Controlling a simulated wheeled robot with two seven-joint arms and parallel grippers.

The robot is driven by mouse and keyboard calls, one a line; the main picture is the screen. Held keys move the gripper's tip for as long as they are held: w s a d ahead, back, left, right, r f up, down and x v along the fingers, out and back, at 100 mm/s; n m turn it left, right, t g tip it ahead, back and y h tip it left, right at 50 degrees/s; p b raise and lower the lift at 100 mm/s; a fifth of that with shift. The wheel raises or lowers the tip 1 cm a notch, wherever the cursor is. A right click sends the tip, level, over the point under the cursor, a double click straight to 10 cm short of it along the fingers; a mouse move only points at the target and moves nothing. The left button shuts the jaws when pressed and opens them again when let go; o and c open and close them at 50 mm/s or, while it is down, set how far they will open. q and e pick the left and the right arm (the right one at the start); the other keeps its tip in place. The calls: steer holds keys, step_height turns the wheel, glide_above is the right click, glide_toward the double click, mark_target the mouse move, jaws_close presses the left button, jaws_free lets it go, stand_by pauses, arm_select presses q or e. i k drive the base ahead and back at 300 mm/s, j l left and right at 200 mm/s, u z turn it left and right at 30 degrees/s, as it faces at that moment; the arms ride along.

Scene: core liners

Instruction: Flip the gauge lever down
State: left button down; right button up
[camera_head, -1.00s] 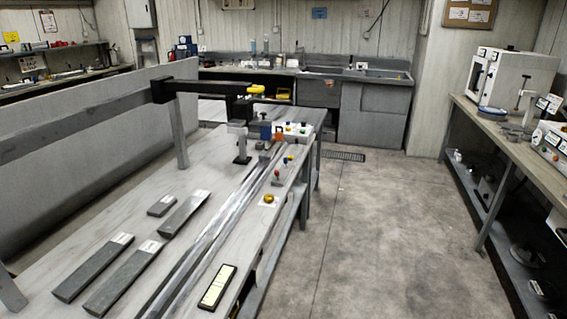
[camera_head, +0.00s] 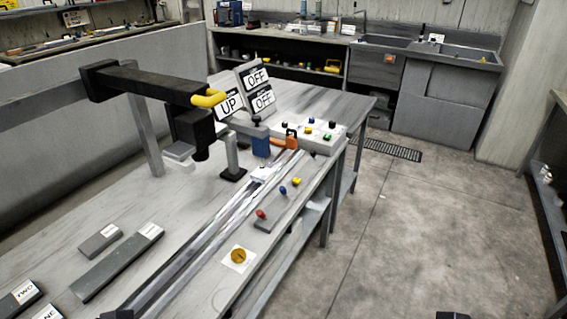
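I cannot tell for sure which part is the gauge lever. An orange handle (camera_head: 287,139) stands beside a blue block (camera_head: 261,146) at the far end of the long metal rails. A yellow handle (camera_head: 209,98) sits on the end of a black overhead beam (camera_head: 150,82). Of my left gripper (camera_head: 117,314) and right gripper (camera_head: 452,315), only small dark parts seem to show at the bottom edge, far from these handles. Their fingers are hidden.
A white box with coloured buttons (camera_head: 322,136) stands right of the orange handle. Small coloured knobs (camera_head: 283,190) and a yellow round button (camera_head: 238,256) line the bench's right edge. Grey bars (camera_head: 118,262) lie on the left of the bench. The floor (camera_head: 400,240) to the right is clear.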

mark_target(282, 190)
steer(key=i+l+u, duration=0.15)
steer(key=i+l, duration=0.35)
steer(key=i+l+u, duration=0.15)
steer(key=i+l, duration=0.35)
steer(key=l, duration=0.15)
